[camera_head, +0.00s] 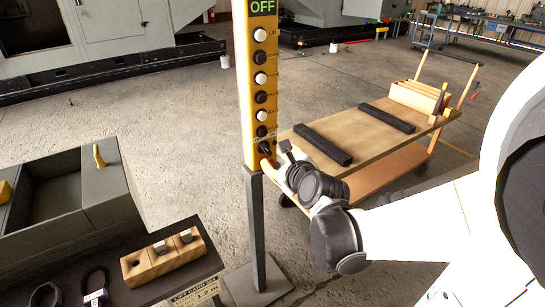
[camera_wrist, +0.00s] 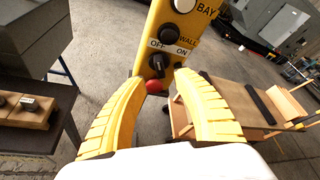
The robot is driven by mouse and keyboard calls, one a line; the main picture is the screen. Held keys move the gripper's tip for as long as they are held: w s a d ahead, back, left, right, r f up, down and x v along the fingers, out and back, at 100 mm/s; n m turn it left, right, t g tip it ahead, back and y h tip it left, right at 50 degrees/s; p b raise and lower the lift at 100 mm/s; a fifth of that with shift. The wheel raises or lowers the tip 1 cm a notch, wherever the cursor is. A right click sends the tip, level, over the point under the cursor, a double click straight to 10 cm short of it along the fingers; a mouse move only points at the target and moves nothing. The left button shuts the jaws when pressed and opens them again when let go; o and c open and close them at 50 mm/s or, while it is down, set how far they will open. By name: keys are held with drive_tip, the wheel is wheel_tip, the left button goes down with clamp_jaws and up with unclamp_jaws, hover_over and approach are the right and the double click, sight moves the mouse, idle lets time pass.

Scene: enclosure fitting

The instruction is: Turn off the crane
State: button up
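The crane's yellow control panel (camera_head: 261,60) stands on a grey post (camera_head: 256,215) in the head view. Its display (camera_head: 263,7) shows green "OFF" at the top. Black and white knobs run down it. In the wrist view the lowest black knob (camera_wrist: 158,64) sits by a label (camera_wrist: 170,47) reading "OFF" and "ON". A red part (camera_wrist: 154,87) shows below that knob. My gripper (camera_wrist: 160,80) is open, its yellow fingers apart, with nothing between them that I can tell is held. In the head view it is at the panel's lower end, partly hidden by my wrist.
A wooden cart (camera_head: 350,135) with dark bars stands behind the panel on the right. Open floor lies behind the panel.

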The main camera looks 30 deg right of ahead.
drive_tip(key=shift+v, duration=2.35)
drive_tip(key=shift+a, duration=0.1)
drive_tip(key=s+a+f+n+g, duration=0.1)
drive_tip(key=s+a+n, duration=0.3)
drive_tip(key=n, duration=0.6)
drive_tip(key=s+a+f+n+g+y, duration=0.1)
drive_tip(key=s+a+n+g, duration=0.2)
drive_tip(key=n, duration=0.7)
drive_tip(key=s+a+f+n+g+y, duration=0.1)
drive_tip(key=s+a+n, duration=0.4)
drive_tip(key=n, duration=0.6)
drive_tip(key=shift+s+a+f+g, duration=0.15)
drive_tip(key=shift+a+f+g, duration=0.2)
drive_tip(key=shift+a+g, duration=0.5)
